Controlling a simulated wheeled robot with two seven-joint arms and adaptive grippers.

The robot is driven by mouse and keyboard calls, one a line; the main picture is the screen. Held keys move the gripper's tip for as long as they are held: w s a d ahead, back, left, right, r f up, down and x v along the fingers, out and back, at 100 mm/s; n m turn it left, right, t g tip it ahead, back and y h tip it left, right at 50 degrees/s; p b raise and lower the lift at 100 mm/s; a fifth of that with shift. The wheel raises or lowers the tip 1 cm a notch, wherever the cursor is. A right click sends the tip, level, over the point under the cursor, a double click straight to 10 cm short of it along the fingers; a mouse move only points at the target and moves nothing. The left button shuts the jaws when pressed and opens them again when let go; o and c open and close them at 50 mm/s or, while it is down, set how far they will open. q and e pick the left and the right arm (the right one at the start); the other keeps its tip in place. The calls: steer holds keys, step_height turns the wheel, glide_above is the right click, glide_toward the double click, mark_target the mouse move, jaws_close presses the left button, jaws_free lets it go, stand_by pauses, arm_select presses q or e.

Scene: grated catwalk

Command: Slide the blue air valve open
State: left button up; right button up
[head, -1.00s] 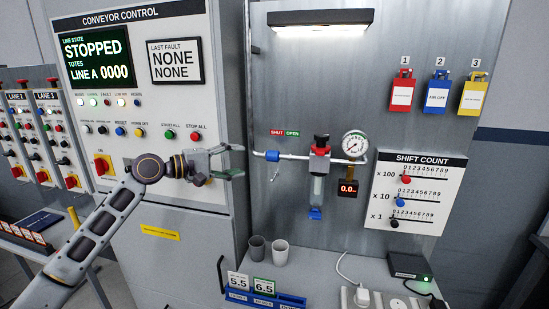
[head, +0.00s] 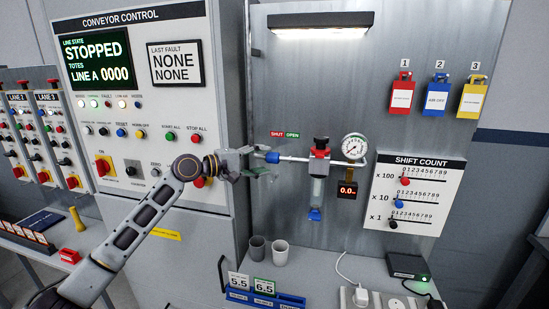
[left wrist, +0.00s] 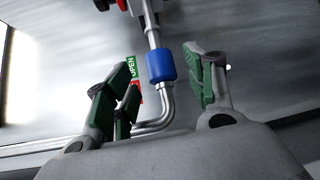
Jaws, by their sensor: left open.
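The blue air valve (head: 272,157) is a blue sleeve on a thin metal pipe, below the red SHUT label (head: 277,134) and left of the green OPEN label (head: 292,134). My left gripper (head: 263,163) is open at the sleeve, one finger above and one below. In the left wrist view the blue sleeve (left wrist: 160,66) shows between the spread green-padded fingers, with gaps on both sides. I cannot tell whether its depth is fully between the pads. My right gripper is not in view.
Right of the valve are a regulator (head: 319,155), a round gauge (head: 354,147) and a display (head: 348,191) reading 0.0. The conveyor control cabinet (head: 222,120) stands close on the left. Two cups (head: 280,252) stand on the shelf below.

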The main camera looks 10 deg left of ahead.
mark_target(267, 158)
arm_select(q)
steer(key=x, duration=0.3)
steer(key=shift+w+d, duration=0.1)
steer(key=shift+w, duration=0.05)
steer(key=shift+w+d+f+p, duration=0.1)
steer(key=shift+w+d+p, duration=0.3)
steer(key=shift+d, duration=0.1)
steer(key=shift+w+d, duration=0.2)
steer(key=shift+d, duration=0.05)
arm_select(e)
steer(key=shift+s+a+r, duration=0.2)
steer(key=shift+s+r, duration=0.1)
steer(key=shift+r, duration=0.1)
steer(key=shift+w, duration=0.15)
